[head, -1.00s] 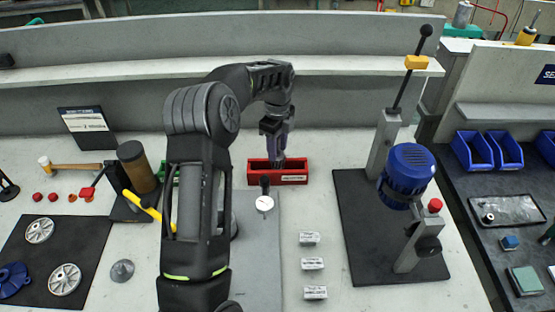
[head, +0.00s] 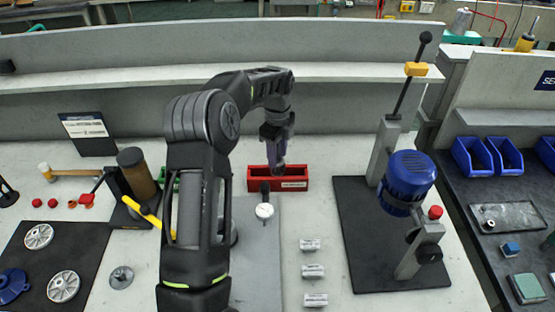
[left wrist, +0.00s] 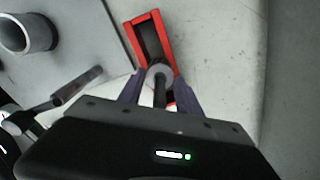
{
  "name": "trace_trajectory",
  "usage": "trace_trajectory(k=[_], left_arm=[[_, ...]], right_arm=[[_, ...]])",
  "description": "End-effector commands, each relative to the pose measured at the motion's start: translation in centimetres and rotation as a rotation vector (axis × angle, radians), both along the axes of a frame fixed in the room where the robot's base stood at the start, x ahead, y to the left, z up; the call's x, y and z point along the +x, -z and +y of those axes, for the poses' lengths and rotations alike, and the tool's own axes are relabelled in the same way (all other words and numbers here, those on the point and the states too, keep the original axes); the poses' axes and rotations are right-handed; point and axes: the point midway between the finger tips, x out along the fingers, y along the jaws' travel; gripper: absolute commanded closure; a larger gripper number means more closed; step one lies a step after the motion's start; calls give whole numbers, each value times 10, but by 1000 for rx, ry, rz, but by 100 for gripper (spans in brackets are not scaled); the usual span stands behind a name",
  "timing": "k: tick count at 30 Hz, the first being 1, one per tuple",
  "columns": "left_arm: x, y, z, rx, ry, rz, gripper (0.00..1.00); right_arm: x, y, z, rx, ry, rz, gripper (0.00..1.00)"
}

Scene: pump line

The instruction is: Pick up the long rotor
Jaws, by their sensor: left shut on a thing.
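My left gripper (head: 277,152) is above the red bin (head: 295,184) near the back of the bench. In the left wrist view its purple fingers are shut on a rotor (left wrist: 160,93), which has a dark shaft and a pale round part at the far end. The rotor points down at the red bin, which also shows in that view (left wrist: 131,38). A grey end of the rotor shows below the fingers in the head view (head: 278,170). I cannot tell whether it is clear of the bin or how long it is. My right gripper is not in view.
A dial gauge (head: 264,211) stands just in front of the bin. A blue motor (head: 408,178) and lever press (head: 385,150) stand to the right. A brown cylinder (head: 137,172) and dark mat with discs (head: 85,245) are to the left. Several labelled blocks (head: 312,271) lie in front.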

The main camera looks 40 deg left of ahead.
Motion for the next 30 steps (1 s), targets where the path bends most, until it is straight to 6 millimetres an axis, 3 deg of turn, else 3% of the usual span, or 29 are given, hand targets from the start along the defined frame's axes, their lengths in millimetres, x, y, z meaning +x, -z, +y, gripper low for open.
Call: trace_trajectory(k=[7, 15, 18, 30], left_arm=[[2, -26, 1, 2, -1, -8, 100], [1, -76, 0, 1, 0, -7, 100], [1, -93, 0, 0, 1, -5, 100], [1, -101, 0, 0, 1, -4, 100]], right_arm=[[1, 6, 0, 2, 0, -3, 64], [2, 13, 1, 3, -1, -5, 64], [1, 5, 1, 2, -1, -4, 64], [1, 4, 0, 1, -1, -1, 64]])
